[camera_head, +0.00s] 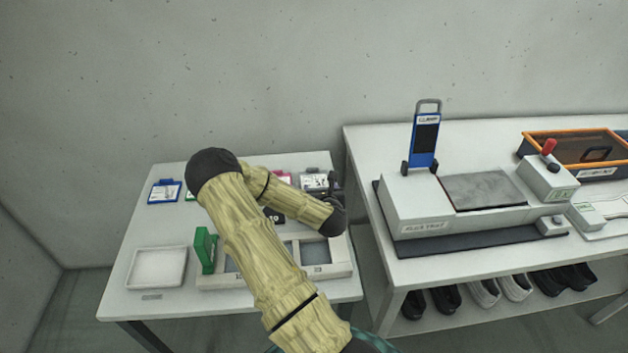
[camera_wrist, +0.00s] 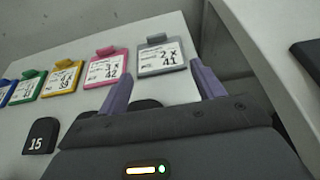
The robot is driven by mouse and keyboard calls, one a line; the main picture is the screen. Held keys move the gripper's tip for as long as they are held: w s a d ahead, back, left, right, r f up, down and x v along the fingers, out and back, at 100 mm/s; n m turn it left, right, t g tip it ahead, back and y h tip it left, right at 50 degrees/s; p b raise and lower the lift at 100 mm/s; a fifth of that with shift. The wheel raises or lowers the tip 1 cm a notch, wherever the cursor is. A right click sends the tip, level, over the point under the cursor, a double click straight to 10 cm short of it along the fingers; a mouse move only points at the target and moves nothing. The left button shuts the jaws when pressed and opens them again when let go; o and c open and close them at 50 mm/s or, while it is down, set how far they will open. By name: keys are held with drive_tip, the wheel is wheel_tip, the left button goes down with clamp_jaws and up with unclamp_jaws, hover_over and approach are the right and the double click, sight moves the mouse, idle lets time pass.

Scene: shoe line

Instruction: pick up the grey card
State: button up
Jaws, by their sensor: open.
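The grey card (camera_wrist: 162,57) lies on the white table and reads 2 X 41, with a grey clip at its top edge. In the wrist view it is ahead of my gripper (camera_wrist: 158,82), roughly between the two purple fingers, which are open and empty. I cannot tell the height of the fingers above the table. In the head view the grey card (camera_head: 313,182) is at the table's back right, partly hidden by my arm.
Left of the grey card lie pink (camera_wrist: 104,69), yellow (camera_wrist: 63,78), green (camera_wrist: 28,87) and blue (camera_head: 164,192) cards. A black tag marked 15 (camera_wrist: 40,136) is nearer. A white tray (camera_head: 157,268) stands front left. A taller bench (camera_head: 362,152) borders the right.

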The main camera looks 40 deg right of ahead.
drive_tip(key=p, duration=0.2)
approach(313, 169)
drive_tip(key=x, duration=0.3)
drive_tip(key=shift+d+f, duration=0.3)
drive_tip(key=shift+f, duration=0.25)
drive_tip(key=shift+w, duration=0.15)
drive_tip(key=shift+w+d, duration=0.15)
drive_tip(key=shift+w, duration=0.15)
drive_tip(key=x, duration=0.2)
drive_tip(key=p+x, duration=0.1)
drive_tip(key=shift+w+r, duration=0.15)
drive_tip(key=shift+w, duration=0.35)
drive_tip(key=shift+w+d+f, duration=0.2)
drive_tip(key=shift+w+d, duration=0.05)
drive_tip(key=shift+c, duration=0.2)
drive_tip(key=c, duration=1)
